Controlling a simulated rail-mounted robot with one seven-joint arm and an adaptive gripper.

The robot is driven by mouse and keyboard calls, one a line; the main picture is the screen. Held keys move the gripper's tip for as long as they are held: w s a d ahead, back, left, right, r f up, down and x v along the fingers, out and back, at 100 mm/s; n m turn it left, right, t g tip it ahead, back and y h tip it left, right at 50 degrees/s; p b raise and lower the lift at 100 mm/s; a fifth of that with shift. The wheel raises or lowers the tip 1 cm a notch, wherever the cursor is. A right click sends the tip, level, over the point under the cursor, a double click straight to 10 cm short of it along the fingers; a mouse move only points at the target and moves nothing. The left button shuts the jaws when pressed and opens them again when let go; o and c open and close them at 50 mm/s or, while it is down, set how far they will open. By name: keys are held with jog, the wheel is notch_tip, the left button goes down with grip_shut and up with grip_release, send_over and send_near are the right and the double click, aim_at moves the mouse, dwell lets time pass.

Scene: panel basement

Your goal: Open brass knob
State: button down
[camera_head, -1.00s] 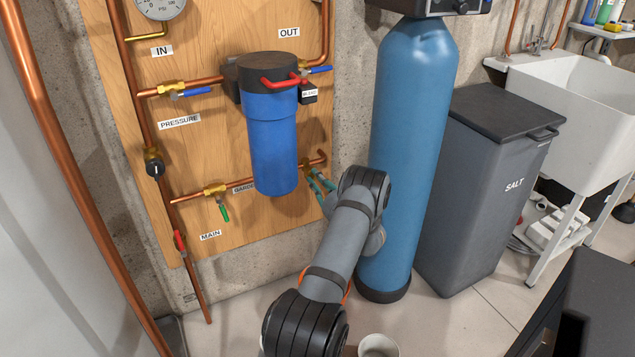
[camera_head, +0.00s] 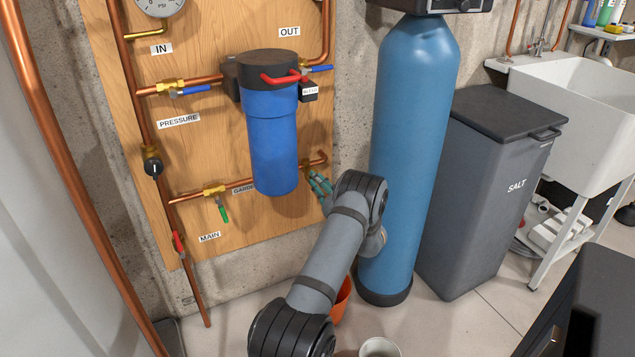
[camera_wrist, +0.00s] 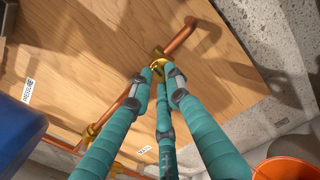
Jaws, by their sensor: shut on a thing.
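The brass knob (camera_wrist: 158,66) sits on the copper pipe low on the wooden board, and shows at the centre top of the wrist view. My gripper (camera_wrist: 161,80) has teal fingers with grey joints, and their tips are closed around the knob, covering part of it. In the head view my gripper (camera_head: 320,184) is at the board's lower right, just right of the blue filter housing (camera_head: 273,140). The fingers and wrist hide the knob there. How far the knob is turned cannot be told.
A green-handled valve (camera_head: 222,212) is left along the same pipe. The tall blue tank (camera_head: 410,120) stands close to the right of my arm. An orange bucket (camera_head: 342,300) and a white bucket (camera_head: 380,347) are on the floor below. A salt bin (camera_head: 480,200) stands farther right.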

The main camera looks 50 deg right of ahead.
jog(key=c, duration=1.7)
grip_release()
jog(key=shift+o, duration=0.2)
jog(key=shift+s, duration=0.1)
jog(key=v, duration=1.2)
